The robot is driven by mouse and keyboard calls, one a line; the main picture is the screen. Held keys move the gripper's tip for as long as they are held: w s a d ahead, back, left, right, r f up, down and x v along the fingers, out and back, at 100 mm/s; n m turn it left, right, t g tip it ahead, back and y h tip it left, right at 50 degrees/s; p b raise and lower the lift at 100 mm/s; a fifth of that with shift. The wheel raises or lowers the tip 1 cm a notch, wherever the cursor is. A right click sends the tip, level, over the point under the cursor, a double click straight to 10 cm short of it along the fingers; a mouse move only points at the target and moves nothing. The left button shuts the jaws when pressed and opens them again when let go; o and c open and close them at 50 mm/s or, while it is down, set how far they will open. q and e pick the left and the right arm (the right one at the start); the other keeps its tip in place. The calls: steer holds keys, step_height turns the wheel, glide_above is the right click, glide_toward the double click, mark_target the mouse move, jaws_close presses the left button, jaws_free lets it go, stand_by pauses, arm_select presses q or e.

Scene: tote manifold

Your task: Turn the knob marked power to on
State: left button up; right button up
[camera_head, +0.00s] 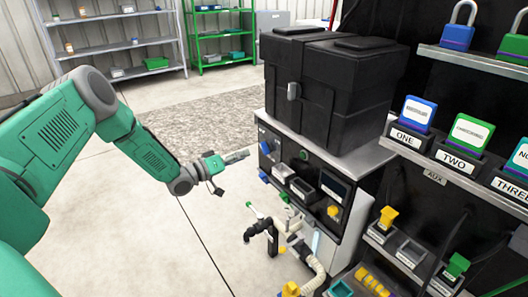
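A grey cabinet (342,238) with a dark front panel stands right of centre. A blue knob (265,147) sits at the panel's upper left, and a second blue knob (263,175) is lower down at its left edge. A green knob (303,155) is further right. The lettering is too small to read, so I cannot tell which knob is marked power. My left gripper (238,157) is just left of the upper blue knob, seemingly apart from it and pointing towards the panel. Its fingers are too small to tell open from shut. My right gripper is not in view.
A black case (330,95) sits on the cabinet. A black tap-like fitting (265,232) and a pale hose (318,268) stick out below the panel. Shelves with numbered blocks and padlocks (459,27) stand at right. The floor (150,245) at left is clear.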

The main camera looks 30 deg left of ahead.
mark_target(262, 148)
arm_select(q)
steer(key=b+x, duration=0.1)
steer(key=x, duration=0.6)
steer(key=shift+w+f+b, duration=0.1)
steer(key=shift+w+b, duration=0.25)
steer(key=shift+a, duration=0.1)
jaws_close()
steer(key=shift+a+f, duration=0.1)
